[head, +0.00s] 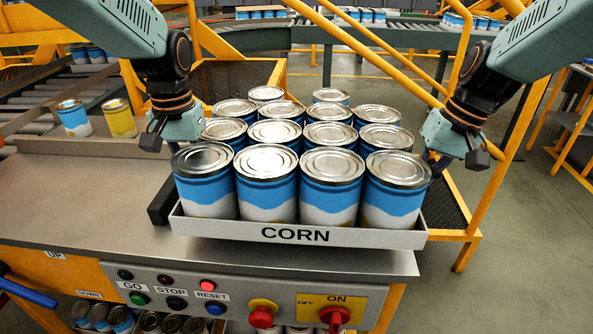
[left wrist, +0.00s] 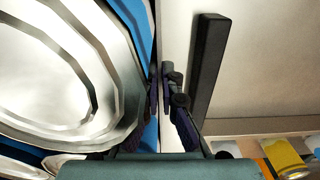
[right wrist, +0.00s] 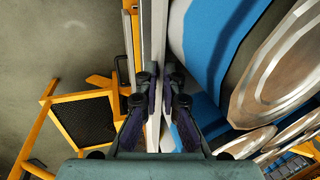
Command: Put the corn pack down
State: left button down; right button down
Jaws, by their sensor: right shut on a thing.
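The corn pack is a white tray labelled CORN (head: 350,238), loaded with several blue-and-white cans with silver lids (head: 268,180). It is upright above the right part of the grey bench top (head: 90,205); I cannot tell whether its underside touches. My left gripper (head: 160,143) is at the pack's left side, with its fingertips hidden there in the head view. In the left wrist view its fingers (left wrist: 164,92) are close together at the white tray wall, grip unclear. My right gripper (head: 458,160) is shut on the right tray wall, seen between its fingers in the right wrist view (right wrist: 162,92).
A black bar (head: 160,203) lies on the bench just left of the tray. A blue can (head: 74,118) and a yellow can (head: 119,118) stand further left, near rollers. A button panel (head: 235,295) lines the bench front. Yellow rails (head: 500,190) stand at right.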

pick_arm(q)
jog(key=shift+w+d+r+p, duration=0.1)
jog(key=shift+w+r+p, duration=0.5)
jog(key=shift+r, duration=0.15)
jog(key=shift+s+r, duration=0.15)
jog(key=shift+s, duration=0.25)
jog(key=shift+w, duration=0.1)
